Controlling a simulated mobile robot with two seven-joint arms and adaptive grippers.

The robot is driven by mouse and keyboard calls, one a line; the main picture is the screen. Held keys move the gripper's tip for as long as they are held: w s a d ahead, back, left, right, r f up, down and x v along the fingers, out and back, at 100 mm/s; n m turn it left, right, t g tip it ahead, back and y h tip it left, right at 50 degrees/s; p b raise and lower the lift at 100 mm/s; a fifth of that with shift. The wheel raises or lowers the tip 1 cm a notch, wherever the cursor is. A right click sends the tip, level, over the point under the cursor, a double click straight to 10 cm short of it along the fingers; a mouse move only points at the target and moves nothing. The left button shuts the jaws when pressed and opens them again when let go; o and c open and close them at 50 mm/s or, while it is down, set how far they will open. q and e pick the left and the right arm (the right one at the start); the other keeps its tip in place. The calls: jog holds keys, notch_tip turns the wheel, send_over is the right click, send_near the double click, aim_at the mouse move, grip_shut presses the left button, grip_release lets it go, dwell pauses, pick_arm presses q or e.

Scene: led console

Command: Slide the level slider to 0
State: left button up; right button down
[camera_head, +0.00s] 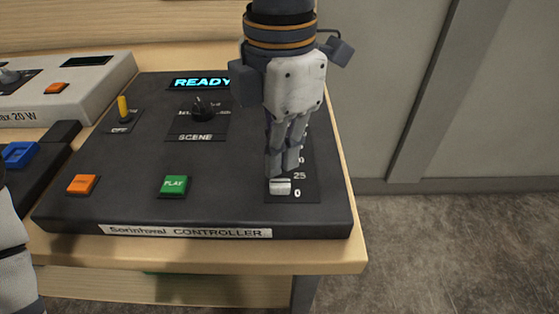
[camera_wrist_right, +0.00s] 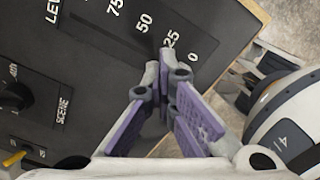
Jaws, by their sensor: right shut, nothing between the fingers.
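The level slider's pale knob (camera_head: 280,187) is at the near end of its track on the black controller (camera_head: 120,165). It sits beside the 0 mark, its centre slightly toward the 25 mark. My right gripper (camera_head: 283,168) points down over the track, just behind the knob. Its fingers are shut with nothing between them; whether they touch the knob cannot be told. In the right wrist view, the fingertips (camera_wrist_right: 162,75) are by the 25 and 0 marks, and the knob is not clearly told apart from them.
The controller also carries a green PLAY button (camera_head: 175,184), an orange button (camera_head: 82,184), a SCENE knob (camera_head: 203,110) and a yellow toggle (camera_head: 123,108). A blue-button device (camera_head: 19,154) stands to the left. The wooden table's edge (camera_head: 320,262) is close in front.

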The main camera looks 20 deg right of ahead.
jog(key=shift+s, duration=0.1)
jog(key=shift+w+d+r, duration=0.2)
jog(key=shift+w+r, duration=0.3)
jog(key=shift+w, duration=0.1)
notch_tip(320, 180, up, 7)
dwell(0.4)
dwell(0.3)
